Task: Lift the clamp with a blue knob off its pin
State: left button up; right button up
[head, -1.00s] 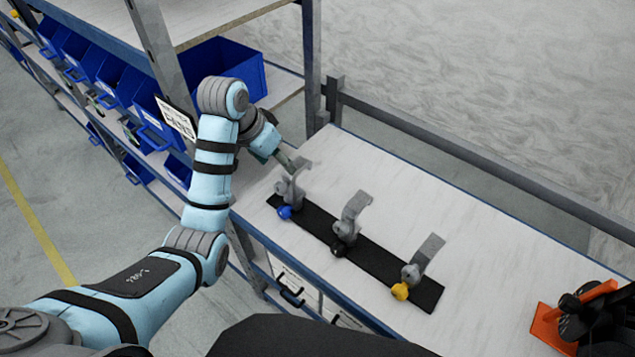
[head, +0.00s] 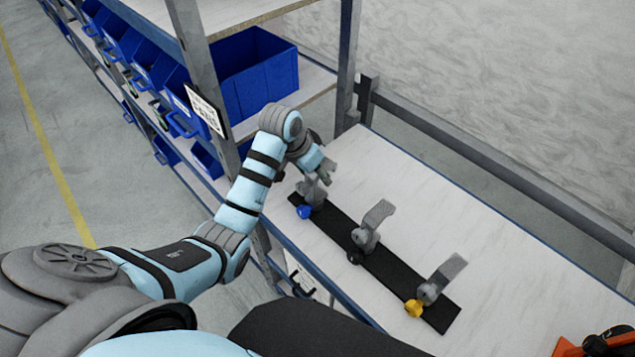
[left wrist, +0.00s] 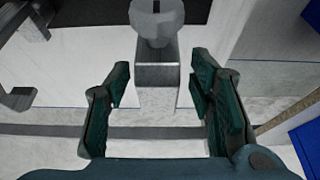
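The clamp with the blue knob (head: 304,211) stands at the far left end of a black strip (head: 395,272) on the white table. It is grey, with a flat bent arm. My left gripper (head: 326,172) is at the upper part of this clamp and partly covers it. In the left wrist view the two green-padded fingers (left wrist: 160,92) are open, one on each side of the grey clamp (left wrist: 157,74), with gaps showing. The pin under the clamp is hidden.
A clamp with a black knob (head: 366,238) and one with a yellow knob (head: 428,294) stand farther along the strip. A shelf post (head: 208,90) and blue bins (head: 255,80) are close to my left arm. The table's right side is mostly clear. An orange object (head: 570,347) shows at lower right.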

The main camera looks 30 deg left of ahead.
pick_arm(q)
jog(key=shift+s+r, duration=0.15)
jog(key=shift+s, duration=0.1)
jog(key=c, duration=0.6)
grip_shut()
jog(key=shift+w+r, duration=0.1)
